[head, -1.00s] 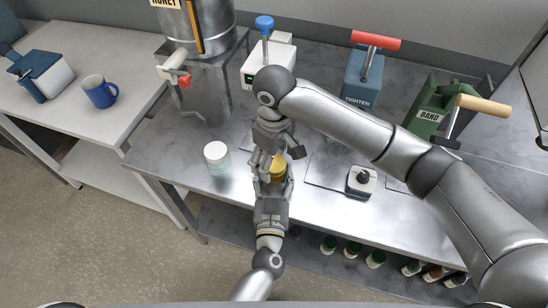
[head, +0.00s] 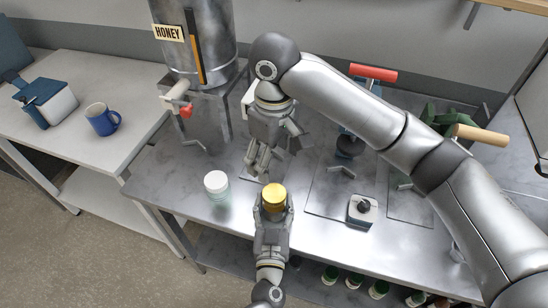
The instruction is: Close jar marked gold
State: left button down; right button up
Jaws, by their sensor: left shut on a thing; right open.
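The gold-lidded jar (head: 274,195) is at the table's front edge in the head view. Its round gold top faces up, and its body is mostly hidden by my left gripper. My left gripper (head: 272,212) comes from below and is shut on this jar. My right gripper (head: 264,165) points down just behind and above the gold lid, apart from it, open and empty. Whether the lid is fully tight cannot be seen.
A white-lidded jar (head: 216,183) stands to the left on the metal table. The honey tank (head: 205,45) with its red-handled tap is behind it. A small box with a black knob (head: 362,209) and a green banding device (head: 440,118) are right. A blue mug (head: 102,119) stands on the left table.

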pick_arm(q)
jog(key=shift+c, duration=2.1)
grip_release()
jog(key=s, duration=1.2)
jog(key=shift+a, duration=0.35)
